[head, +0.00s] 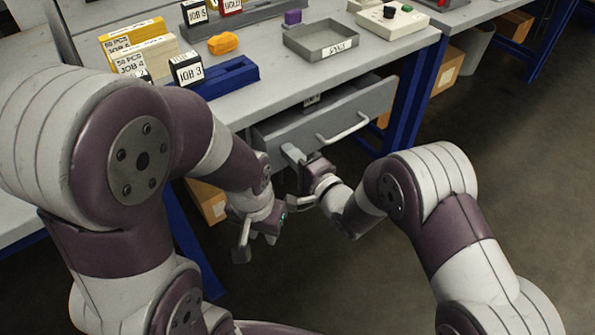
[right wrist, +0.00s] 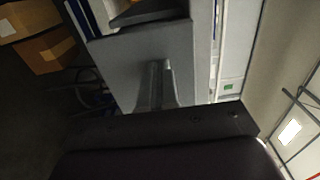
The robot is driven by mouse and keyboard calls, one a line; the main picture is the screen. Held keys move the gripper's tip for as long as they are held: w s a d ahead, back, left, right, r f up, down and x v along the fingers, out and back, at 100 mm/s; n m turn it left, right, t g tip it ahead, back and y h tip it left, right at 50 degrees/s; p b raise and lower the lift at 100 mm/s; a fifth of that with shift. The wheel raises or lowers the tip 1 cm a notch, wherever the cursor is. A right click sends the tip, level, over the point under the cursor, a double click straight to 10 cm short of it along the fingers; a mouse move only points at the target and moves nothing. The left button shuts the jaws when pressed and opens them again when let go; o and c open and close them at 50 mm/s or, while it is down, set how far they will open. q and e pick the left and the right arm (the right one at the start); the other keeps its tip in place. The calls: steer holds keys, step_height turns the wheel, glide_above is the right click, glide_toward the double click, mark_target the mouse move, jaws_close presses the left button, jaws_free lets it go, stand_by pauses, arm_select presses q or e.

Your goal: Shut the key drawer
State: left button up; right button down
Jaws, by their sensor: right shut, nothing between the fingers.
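The key drawer is a grey drawer under the workbench, and it stands open. Its front panel (head: 310,142) carries a pale bar handle (head: 343,128). A small labelled thing lies inside, mostly hidden. My right gripper (head: 292,154) is shut and empty, with its fingertips at the left part of the drawer front, left of the handle. In the right wrist view the shut fingers (right wrist: 158,80) point at the grey panel (right wrist: 120,60); I cannot tell whether they touch. My left gripper (head: 256,238) hangs lower, apart from the drawer; its opening is unclear.
The workbench top (head: 290,85) holds a grey tray (head: 322,40), a blue block holder (head: 225,78), job boxes and an orange lump (head: 222,43). Blue bench legs (head: 402,105) stand right of the drawer. Cardboard boxes are below. The floor at the right is clear.

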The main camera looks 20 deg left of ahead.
mark_target(274, 134)
steer(key=b+x, duration=0.1)
steer(key=x, duration=0.6)
steer(key=shift+w+r, duration=0.1)
steer(key=shift+r, duration=0.05)
steer(key=shift+a+r, duration=0.1)
steer(key=shift+r, duration=0.15)
